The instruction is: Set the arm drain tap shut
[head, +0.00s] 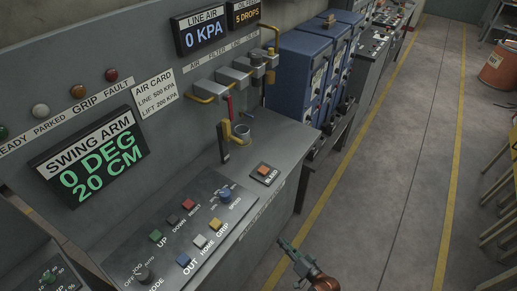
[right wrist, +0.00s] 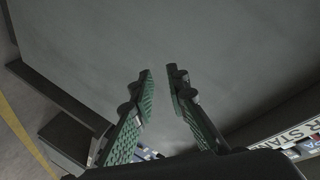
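The air line (head: 232,74) runs along the grey panel's wall in the head view, with grey filter blocks and yellow pipe. Below it hang a red lever-like part (head: 229,106) and a yellow bent part (head: 226,131) with a dark lower end. A small cup (head: 243,132) stands beside the yellow part. Which of these is the drain tap, and its setting, I cannot tell. My right gripper (head: 294,259) is low in front of the bench, well away from the air line. The right wrist view shows its green-padded fingers (right wrist: 160,88) apart and empty. My left gripper is out of view.
The bench carries a button panel (head: 190,238) and an orange button box (head: 264,173). Displays read LINE AIR 0 KPA (head: 203,30) and SWING ARM 0 DEG, 20 CM (head: 92,157). Blue cabinets (head: 300,75) stand beyond. The floor aisle (head: 390,170) to the right is clear.

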